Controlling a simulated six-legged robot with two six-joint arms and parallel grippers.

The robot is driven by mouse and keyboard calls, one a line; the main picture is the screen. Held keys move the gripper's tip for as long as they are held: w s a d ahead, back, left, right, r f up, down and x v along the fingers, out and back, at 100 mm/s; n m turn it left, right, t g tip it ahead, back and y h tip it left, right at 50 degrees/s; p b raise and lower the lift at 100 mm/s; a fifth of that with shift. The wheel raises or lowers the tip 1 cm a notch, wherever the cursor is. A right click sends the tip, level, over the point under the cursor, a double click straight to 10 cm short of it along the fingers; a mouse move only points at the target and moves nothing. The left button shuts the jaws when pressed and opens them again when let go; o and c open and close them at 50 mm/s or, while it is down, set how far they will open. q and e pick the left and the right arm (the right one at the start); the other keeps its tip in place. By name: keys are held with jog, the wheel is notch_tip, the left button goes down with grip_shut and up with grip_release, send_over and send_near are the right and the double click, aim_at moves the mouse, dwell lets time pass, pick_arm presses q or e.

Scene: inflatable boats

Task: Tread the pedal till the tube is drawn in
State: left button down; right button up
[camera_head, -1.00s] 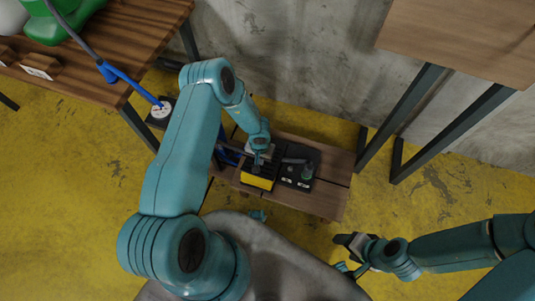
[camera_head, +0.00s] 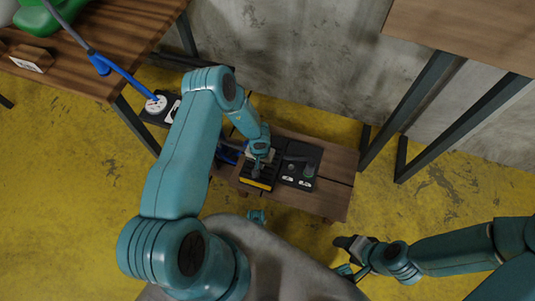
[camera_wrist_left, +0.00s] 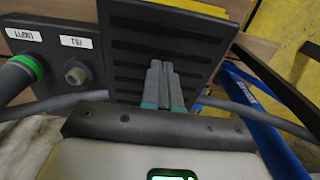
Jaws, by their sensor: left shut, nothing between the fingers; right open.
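The foot pedal (camera_head: 256,184) is a black plate with a yellow side, on a low wooden stand. Its ribbed black top (camera_wrist_left: 135,45) fills the upper middle of the left wrist view. My left gripper (camera_head: 258,171) is shut and empty, its fingertips (camera_wrist_left: 165,70) over the ribbed top and seemingly pressing it. Only a thin yellow strip of the pedal's side shows. A green, rounded inflated tube (camera_head: 42,22) is partly in view on the table at top left. My right gripper (camera_head: 343,255) is open and empty at lower right, away from the pedal.
Beside the pedal is a black panel (camera_head: 301,166) with two labelled ports; a green-ringed hose (camera_wrist_left: 20,72) sits on one. Another table (camera_head: 460,35) stands at upper right.

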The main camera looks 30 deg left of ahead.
pick_arm(q)
jog(key=shift+w+f+b, duration=0.1)
jog(key=shift+f+b, duration=0.3)
jog(key=shift+f, duration=0.45)
notch_tip(320, 180, up, 8)
jog(key=p, duration=0.7)
jog(key=shift+r, duration=0.25)
jog(key=shift+f, duration=0.25)
notch_tip(320, 180, down, 8)
jog(key=b, duration=0.7)
jog(key=shift+f, duration=0.25)
notch_tip(320, 180, up, 9)
jog(key=p, duration=0.7)
jog(key=shift+f, duration=0.15)
